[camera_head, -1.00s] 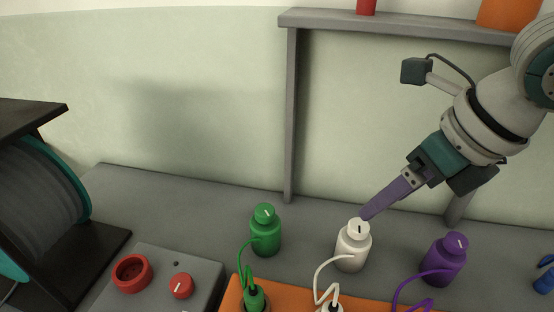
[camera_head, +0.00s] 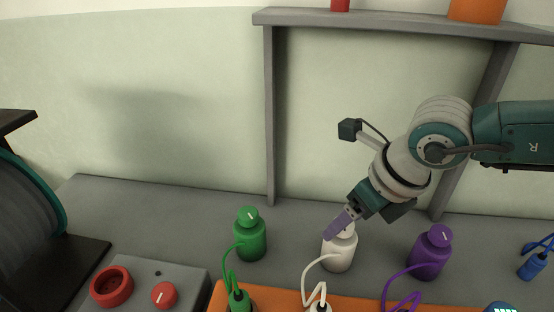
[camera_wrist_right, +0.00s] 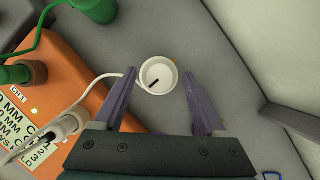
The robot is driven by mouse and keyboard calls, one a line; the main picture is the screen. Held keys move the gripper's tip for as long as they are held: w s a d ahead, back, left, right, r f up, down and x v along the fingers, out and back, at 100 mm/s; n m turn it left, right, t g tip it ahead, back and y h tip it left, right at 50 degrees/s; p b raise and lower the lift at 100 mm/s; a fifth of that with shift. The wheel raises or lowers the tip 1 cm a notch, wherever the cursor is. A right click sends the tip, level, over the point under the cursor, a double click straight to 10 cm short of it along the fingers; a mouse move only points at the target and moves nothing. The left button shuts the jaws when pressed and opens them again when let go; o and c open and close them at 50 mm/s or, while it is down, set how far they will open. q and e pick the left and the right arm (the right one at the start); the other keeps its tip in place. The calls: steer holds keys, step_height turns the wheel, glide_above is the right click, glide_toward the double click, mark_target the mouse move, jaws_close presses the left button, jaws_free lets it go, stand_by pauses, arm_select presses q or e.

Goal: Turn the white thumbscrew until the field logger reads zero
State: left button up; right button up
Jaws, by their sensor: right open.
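The white thumbscrew (camera_wrist_right: 157,76) is a round cap with a dark pointer line, seen from above in the right wrist view. It tops a white bottle-shaped body (camera_head: 339,256). My right gripper (camera_head: 332,233) is at the cap and hides most of it in the head view. In the right wrist view the gripper (camera_wrist_right: 160,76) is open, its purple fingers on either side of the thumbscrew with gaps to it. A white cable runs from the body to an orange box (camera_wrist_right: 78,70) with a printed label. I cannot make out a logger reading. My left gripper is not in view.
A green capped body (camera_head: 250,241) stands left of the white one, a purple one (camera_head: 428,256) right. A grey box (camera_head: 190,276) with red knobs is at the front left. A shelf frame (camera_head: 270,120) rises behind. Cables cross the front.

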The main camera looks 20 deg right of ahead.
jaws_close()
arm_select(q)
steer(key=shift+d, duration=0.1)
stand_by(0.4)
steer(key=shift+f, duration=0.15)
arm_select(e)
steer(key=shift+d+f+n+y+b, duration=0.15)
steer(key=shift+n+y+b, duration=0.25)
steer(key=shift+n+b, duration=0.75)
steer(key=n+y+b, duration=0.1)
steer(key=n+b, duration=0.3)
steer(key=shift+w+g+b, duration=0.1)
steer(key=shift+g+b, duration=0.3)
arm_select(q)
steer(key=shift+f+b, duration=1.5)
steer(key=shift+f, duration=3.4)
arm_select(e)
steer(key=shift+n+g+y, duration=0.5)
steer(key=shift+n+y, duration=0.1)
steer(key=shift+n, duration=0.75)
steer(key=shift+r, duration=0.2)
jaws_free()
